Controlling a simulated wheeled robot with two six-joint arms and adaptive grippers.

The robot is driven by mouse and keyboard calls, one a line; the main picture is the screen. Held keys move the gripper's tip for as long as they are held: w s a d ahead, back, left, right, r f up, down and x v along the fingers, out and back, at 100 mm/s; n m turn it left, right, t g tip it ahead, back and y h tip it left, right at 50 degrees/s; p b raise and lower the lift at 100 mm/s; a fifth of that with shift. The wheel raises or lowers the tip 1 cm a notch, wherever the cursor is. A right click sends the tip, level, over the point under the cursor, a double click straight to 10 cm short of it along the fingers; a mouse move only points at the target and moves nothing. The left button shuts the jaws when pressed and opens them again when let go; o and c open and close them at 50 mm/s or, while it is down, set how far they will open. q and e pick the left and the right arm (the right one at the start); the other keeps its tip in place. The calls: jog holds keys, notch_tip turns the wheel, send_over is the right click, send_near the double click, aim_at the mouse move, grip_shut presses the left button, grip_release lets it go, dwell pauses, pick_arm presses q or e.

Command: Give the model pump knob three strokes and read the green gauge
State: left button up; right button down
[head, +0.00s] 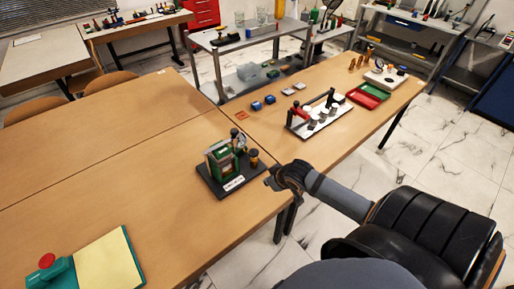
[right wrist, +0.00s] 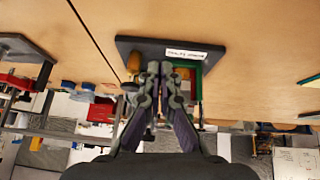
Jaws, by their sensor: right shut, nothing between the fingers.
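The model pump rig stands on a black base (head: 212,188) near the front right edge of the wooden table. It has a green frame (head: 222,163) and a round gauge (head: 240,141) facing away to the right, its reading too small to tell. A dark and brass knob (head: 254,158) stands at its right. My right gripper (head: 272,181) is shut and empty, just in front of the knob and apart from it in the head view. In the right wrist view, the shut fingertips (right wrist: 160,69) overlap the rig, with the brass knob (right wrist: 133,63) at their left. My left gripper is out of view.
A teal device with a red button (head: 47,261) and a cream pad (head: 105,262) lie at the lower left. The table between is largely clear.

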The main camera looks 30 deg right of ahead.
jog(key=w+d+r+t, duration=0.2)
jog(key=w+d+r, duration=0.4)
jog(key=w+r, duration=0.2)
jog(key=shift+w+r+m+y, duration=0.3)
jog(key=shift+r+y, duration=0.1)
jog(key=shift+r, duration=0.55)
jog(key=shift+d, duration=0.1)
jog(key=b, duration=0.2)
send_over(253, 150)
jog(key=s, duration=0.3)
notch_tip(253, 150, down, 7)
jog(key=shift+s+r, duration=0.15)
jog(key=shift+r, duration=0.05)
jog(key=f, duration=0.2)
jog(key=f+p, duration=0.1)
jog(key=shift+w+f, duration=0.25)
jog(key=shift+f, duration=0.55)
jog(key=shift+f, duration=0.1)
